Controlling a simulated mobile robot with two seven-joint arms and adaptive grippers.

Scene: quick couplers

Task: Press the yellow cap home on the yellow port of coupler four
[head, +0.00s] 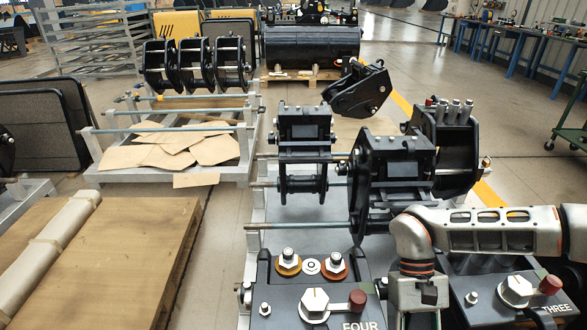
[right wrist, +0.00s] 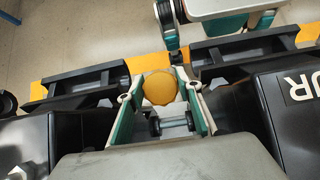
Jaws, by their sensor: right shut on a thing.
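Coupler four (head: 287,305) is the dark box marked FOUR at the bottom middle of the head view. Part of its lettered side (right wrist: 298,88) shows at the right of the right wrist view. The gripper is over the gap between two dark coupler boxes. In the head view my right arm hangs down beside coupler four and its fingers are out of sight. I cannot make out the yellow port. My left gripper is not in view.
Coupler three (head: 500,305) stands to the right. Black coupler frames (head: 395,165) stand behind. A wooden pallet (head: 95,265) lies left, past open floor.

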